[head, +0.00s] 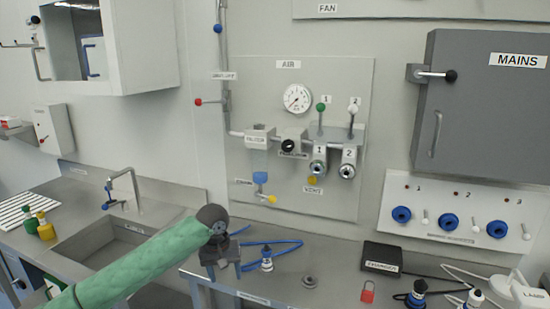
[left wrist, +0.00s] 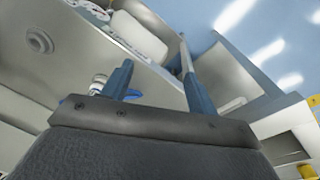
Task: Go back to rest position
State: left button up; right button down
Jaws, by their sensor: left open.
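My left arm, in a green sleeve, reaches in from the lower left of the head view. My left gripper (head: 224,270) points down over the left end of the workbench (head: 320,292). In the left wrist view its two blue-grey fingers (left wrist: 155,75) stand apart with nothing between them, so it is open and empty. My right gripper is in neither view.
A blue hose with a blue-and-white connector (head: 267,259) lies close right of the gripper. A sink (head: 100,243) with a tap is to the left. A black box (head: 381,257), red padlock (head: 367,292) and cables lie right. The AIR panel (head: 260,100) stands behind.

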pick_arm(q)
jog(key=s+d+f+m+t+h, duration=0.15)
jog(key=s+d+f, duration=0.25)
jog(key=s+f, duration=0.4)
jog(key=s+d+f+m+h, duration=0.15)
jog(key=s+d+f, duration=0.3)
jog(key=s, duration=0.55)
jog(key=s+a+f+t+y, duration=0.1)
jog(key=s+a+f+y, duration=0.15)
jog(key=s+a, duration=0.75)
jog(key=s+a+f+t+y, duration=0.1)
jog(key=s+a+f, duration=0.4)
jog(key=s, duration=0.8)
notch_tip(320, 180, down, 27)
jog(key=w+d+g, duration=0.1)
jog(key=w+g, duration=0.1)
jog(key=s+f, duration=0.4)
jog(key=f, duration=0.7)
jog(key=s+f+b, duration=0.1)
jog(key=s+f, duration=0.3)
jog(key=f, duration=0.6)
jog(key=shift+d+f, duration=0.25)
jog(key=shift+f, duration=0.1)
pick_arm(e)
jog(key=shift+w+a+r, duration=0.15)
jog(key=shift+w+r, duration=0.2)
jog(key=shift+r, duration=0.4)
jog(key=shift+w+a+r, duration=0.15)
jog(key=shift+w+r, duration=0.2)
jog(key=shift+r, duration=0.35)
